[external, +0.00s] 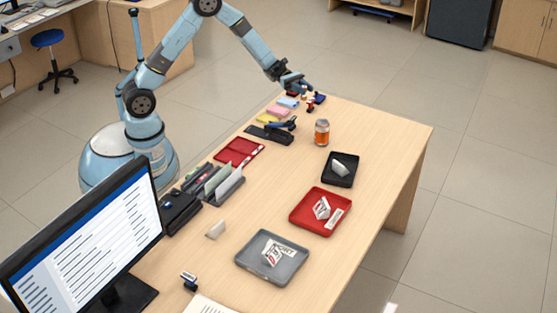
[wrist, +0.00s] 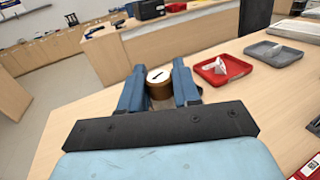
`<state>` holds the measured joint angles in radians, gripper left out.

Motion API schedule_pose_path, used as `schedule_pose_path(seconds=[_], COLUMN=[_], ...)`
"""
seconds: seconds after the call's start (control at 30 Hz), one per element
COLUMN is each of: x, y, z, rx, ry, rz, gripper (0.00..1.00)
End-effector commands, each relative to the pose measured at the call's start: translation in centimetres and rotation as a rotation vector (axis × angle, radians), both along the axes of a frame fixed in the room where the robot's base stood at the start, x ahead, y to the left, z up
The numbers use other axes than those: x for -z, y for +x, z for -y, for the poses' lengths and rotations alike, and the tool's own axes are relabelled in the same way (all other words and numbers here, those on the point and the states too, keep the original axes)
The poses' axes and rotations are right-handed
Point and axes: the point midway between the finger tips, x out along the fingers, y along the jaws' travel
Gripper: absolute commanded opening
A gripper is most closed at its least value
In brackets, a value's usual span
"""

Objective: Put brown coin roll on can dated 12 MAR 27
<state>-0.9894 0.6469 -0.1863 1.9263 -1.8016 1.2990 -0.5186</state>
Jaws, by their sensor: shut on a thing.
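The brown coin roll (wrist: 160,90) is a short brown cylinder with a pale top bearing a dark mark. In the wrist view it stands between the two blue fingers of my gripper (wrist: 159,76), which is shut on it. In the external view my gripper (external: 304,90) is over the far end of the counter; the roll cannot be made out there. An orange can (external: 321,133) with a silvery top stands upright on the counter, nearer the camera than my gripper and apart from it. No date is legible on it. The can does not show in the wrist view.
A black tray (external: 328,177), a red tray (external: 297,222) and a grey tray (external: 243,262) hold white folded cards. Small red and blue items (external: 318,99) lie near my gripper. Note pads (external: 277,111), a stapler-like tool and file holders line the left edge. Bare wood surrounds the can.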

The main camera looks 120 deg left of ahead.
Motion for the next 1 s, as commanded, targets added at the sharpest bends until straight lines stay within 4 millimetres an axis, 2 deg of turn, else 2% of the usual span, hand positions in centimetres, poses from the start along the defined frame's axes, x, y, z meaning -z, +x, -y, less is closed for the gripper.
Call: schedule_pose_path(seconds=[0.17, 0.4, 0.53, 0.77, 1.0], x=[1.7, 5.2, 6.4, 7.3, 10.2], y=[3.3, 6.0, 6.9, 7.5, 7.7], z=[-1.6, -2.9, -3.4, -3.7, -3.8], rx=[0.001, 0.001, 0.0, 0.0, 0.0], ry=[0.001, 0.0, 0.0, 0.001, -0.001], rz=[0.0, 0.001, 0.001, 0.0, -0.001], gripper=[0.0, 0.0, 0.0, 0.0, 0.0])
